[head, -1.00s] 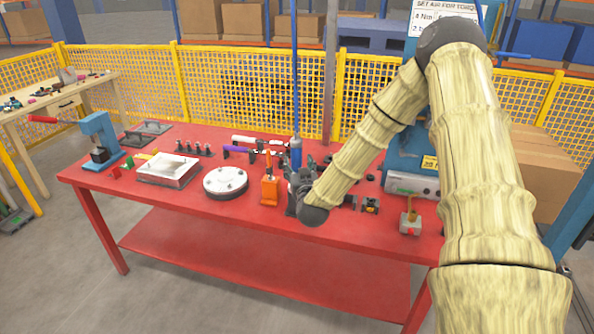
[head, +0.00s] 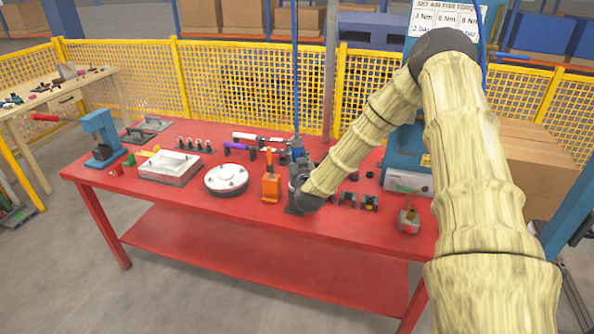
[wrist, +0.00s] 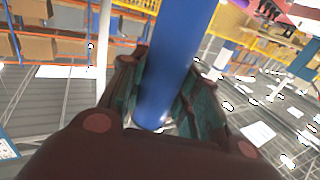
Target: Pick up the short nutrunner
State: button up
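A blue cylindrical tool (head: 297,146), which looks like the short nutrunner, hangs upright from a blue hose above the red table (head: 340,232). In the wrist view its blue body (wrist: 172,70) runs between the two fingers of my gripper (wrist: 160,92). The fingers lie close along both sides of it; whether both press on it is unclear. In the head view my gripper (head: 299,174) is at the tool's lower part, and the gripper and wrist hide that end.
An orange tool stand (head: 271,187) is just left of my gripper. A round grey-white flange (head: 226,179) and a pale rectangular housing (head: 169,166) lie further left. Small dark parts (head: 369,203) lie to the right. A grey post (head: 329,80) rises behind.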

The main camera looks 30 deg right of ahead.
grip_shut()
jog(key=shift+r, duration=0.15)
